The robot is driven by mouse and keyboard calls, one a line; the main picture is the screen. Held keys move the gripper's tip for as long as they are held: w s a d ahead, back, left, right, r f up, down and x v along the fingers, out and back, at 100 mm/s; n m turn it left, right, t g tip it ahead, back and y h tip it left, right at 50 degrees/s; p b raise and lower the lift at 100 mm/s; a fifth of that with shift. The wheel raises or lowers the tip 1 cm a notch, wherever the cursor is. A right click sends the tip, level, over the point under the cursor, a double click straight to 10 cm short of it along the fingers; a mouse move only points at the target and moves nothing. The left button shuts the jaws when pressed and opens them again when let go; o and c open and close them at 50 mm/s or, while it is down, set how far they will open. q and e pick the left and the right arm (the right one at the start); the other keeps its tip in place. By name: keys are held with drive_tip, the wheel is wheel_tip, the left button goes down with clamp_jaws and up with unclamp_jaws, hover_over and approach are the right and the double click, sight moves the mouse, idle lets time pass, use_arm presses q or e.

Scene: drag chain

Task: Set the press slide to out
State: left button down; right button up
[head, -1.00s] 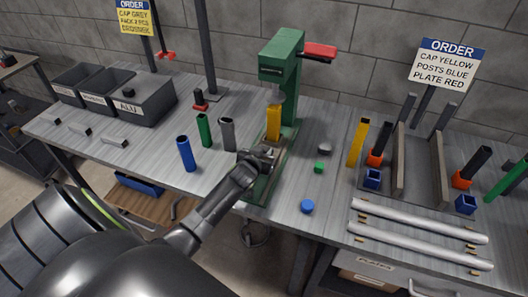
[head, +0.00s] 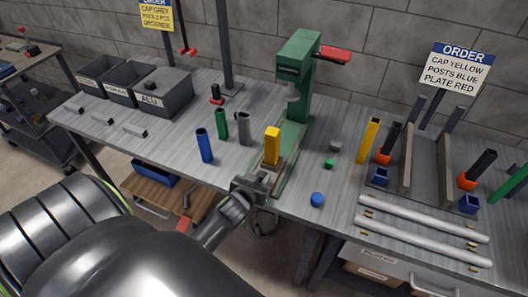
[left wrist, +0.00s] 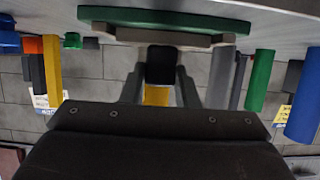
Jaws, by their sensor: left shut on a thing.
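The green press (head: 297,75) with a red lever (head: 335,54) stands at the table's back middle. Its slide (head: 264,167) sits at the front end of the green base, clear of the space under the ram. A yellow post (head: 272,146) stands upright on the slide, in front of the ram. My left gripper (head: 256,185) is at the slide's front end, shut on its handle. In the left wrist view the dark handle (left wrist: 161,66) is between the fingers, with yellow behind it. The grip is partly hidden in the head view. My right gripper is not in view.
Blue (head: 204,145), green (head: 221,124) and grey (head: 244,129) posts stand left of the press. A blue cap (head: 317,199) and a green cap (head: 329,163) lie to its right. A rack and two silver rails (head: 420,226) occupy the table's right side.

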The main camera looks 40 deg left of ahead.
use_arm(q)
drive_tip(key=shift+s+f, duration=0.1)
drive_tip(key=shift+s, duration=0.2)
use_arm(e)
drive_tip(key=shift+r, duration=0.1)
use_arm(q)
drive_tip(key=shift+f, duration=0.1)
drive_tip(key=c, duration=1.5)
unclamp_jaws()
drive_tip(key=shift+c, duration=0.2)
drive_tip(key=o, duration=0.4)
drive_tip(key=shift+s+d, duration=0.1)
drive_tip(key=shift+s, duration=0.1)
drive_tip(key=shift+r, duration=0.2)
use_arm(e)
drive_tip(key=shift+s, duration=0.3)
use_arm(q)
drive_tip(key=b+v, duration=0.1)
drive_tip(key=v, duration=1.6)
drive_tip(key=shift+s+b, duration=0.2)
drive_tip(key=shift+b, duration=0.1)
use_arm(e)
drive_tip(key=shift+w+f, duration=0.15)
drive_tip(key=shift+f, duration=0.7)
